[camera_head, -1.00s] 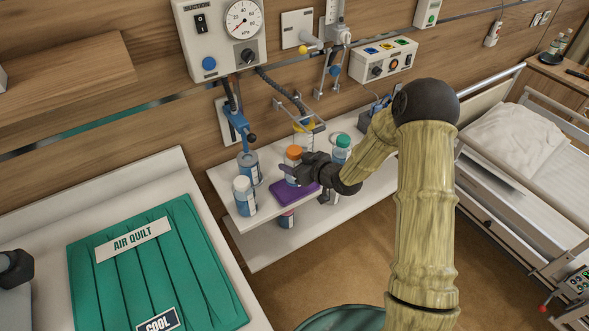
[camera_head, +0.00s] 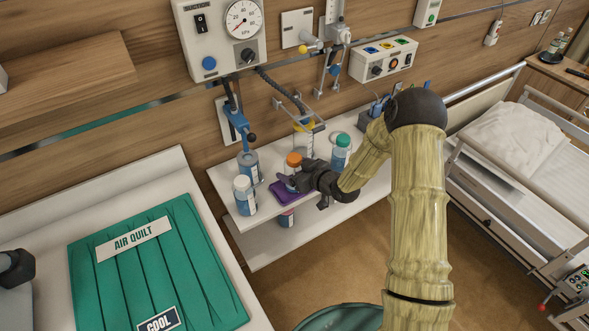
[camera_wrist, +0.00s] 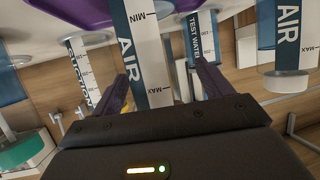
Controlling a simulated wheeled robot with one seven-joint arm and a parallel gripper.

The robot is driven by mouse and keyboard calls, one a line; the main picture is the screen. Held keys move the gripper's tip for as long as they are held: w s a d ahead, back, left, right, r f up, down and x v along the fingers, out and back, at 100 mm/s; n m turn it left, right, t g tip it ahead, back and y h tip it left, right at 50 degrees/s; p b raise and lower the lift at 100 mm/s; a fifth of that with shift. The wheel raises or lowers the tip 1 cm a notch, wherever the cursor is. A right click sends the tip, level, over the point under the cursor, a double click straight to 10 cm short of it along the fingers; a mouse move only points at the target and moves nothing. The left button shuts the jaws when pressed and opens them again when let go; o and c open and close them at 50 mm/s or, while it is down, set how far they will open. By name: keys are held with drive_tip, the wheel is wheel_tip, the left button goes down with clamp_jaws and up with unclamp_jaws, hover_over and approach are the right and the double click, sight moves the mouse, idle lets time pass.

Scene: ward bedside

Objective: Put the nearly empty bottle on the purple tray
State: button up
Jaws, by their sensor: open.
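The orange-capped bottle (camera_head: 294,160) is upright at the purple tray (camera_head: 283,197) on the bedside shelf. My gripper (camera_head: 291,182) is open at this bottle and partly covers its body. In the wrist view, a clear bottle with a white AIR label (camera_wrist: 146,60) stands between my spread fingers (camera_wrist: 163,88). Purple tray surface (camera_wrist: 75,12) shows at the top of that upside-down view. The bottle's base contact and liquid level are hard to make out.
A white-capped bottle (camera_head: 244,196) and an open blue container (camera_head: 249,166) stand left of the tray. A green-capped bottle (camera_head: 342,150) stands to the right, close to my arm. Wall equipment hangs behind.

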drive_tip(key=shift+r, duration=0.15)
drive_tip(key=b+v, duration=0.2)
drive_tip(key=v, duration=1)
